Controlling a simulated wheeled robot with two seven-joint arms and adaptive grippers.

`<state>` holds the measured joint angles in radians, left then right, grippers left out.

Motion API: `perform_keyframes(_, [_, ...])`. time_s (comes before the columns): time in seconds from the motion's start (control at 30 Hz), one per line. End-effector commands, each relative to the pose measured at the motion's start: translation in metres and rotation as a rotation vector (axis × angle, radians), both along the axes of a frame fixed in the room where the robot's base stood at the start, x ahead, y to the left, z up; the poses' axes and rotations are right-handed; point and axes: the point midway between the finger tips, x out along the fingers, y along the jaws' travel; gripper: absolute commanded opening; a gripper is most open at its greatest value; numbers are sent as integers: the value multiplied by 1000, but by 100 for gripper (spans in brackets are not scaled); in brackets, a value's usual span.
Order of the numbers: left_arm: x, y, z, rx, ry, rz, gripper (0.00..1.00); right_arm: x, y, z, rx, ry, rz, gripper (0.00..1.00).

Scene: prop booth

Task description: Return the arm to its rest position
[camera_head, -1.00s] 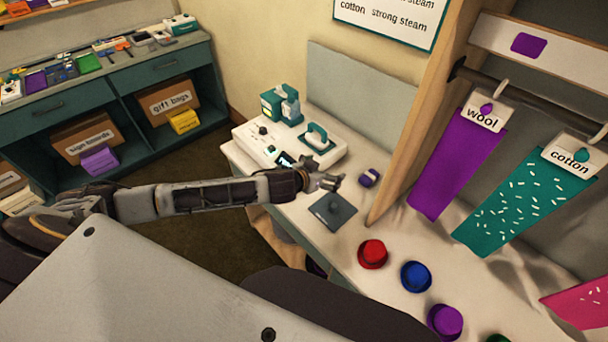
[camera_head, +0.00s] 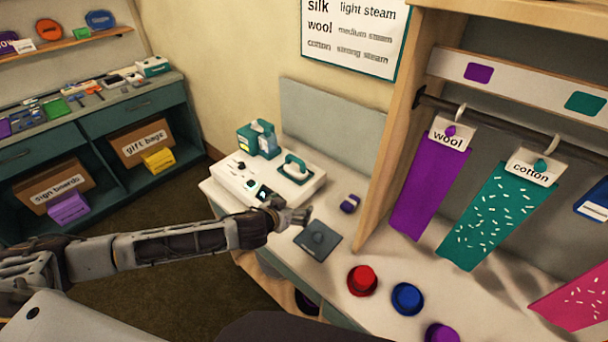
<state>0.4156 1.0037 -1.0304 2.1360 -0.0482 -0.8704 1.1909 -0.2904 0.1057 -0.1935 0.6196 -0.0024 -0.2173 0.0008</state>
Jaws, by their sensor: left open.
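My left arm reaches in from the left over the front edge of the counter. My left gripper (camera_head: 293,216) is open and looks empty. It is near the front of the white steamer unit (camera_head: 234,178) and just above and left of a dark grey square pad (camera_head: 318,240). Whether it touches anything cannot be told. My right gripper is not in view.
A teal-handled iron (camera_head: 295,168) and a teal tank (camera_head: 258,139) stand at the steamer unit. A small purple item (camera_head: 350,204) lies near the wooden post (camera_head: 383,150). Purple (camera_head: 430,188) and teal (camera_head: 498,215) cloths hang right.

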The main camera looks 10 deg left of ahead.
Motion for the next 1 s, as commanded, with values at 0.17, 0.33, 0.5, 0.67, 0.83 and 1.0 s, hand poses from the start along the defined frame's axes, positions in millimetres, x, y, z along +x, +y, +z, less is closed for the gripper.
perform_keyframes(0.17, [0,-1,0,0,1,-1,100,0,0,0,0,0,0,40])
perform_keyframes(0.33, [-4,-9,0,0,6,-6,100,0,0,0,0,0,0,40])
perform_keyframes(0.5, [-15,-27,1,3,18,-19,100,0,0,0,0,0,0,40])
perform_keyframes(0.67, [-28,-45,5,12,36,-28,100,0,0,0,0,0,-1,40])
perform_keyframes(0.83, [-41,-58,8,25,64,-31,100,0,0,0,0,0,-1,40])
perform_keyframes(1.0, [-55,-64,10,36,100,-26,100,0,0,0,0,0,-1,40])
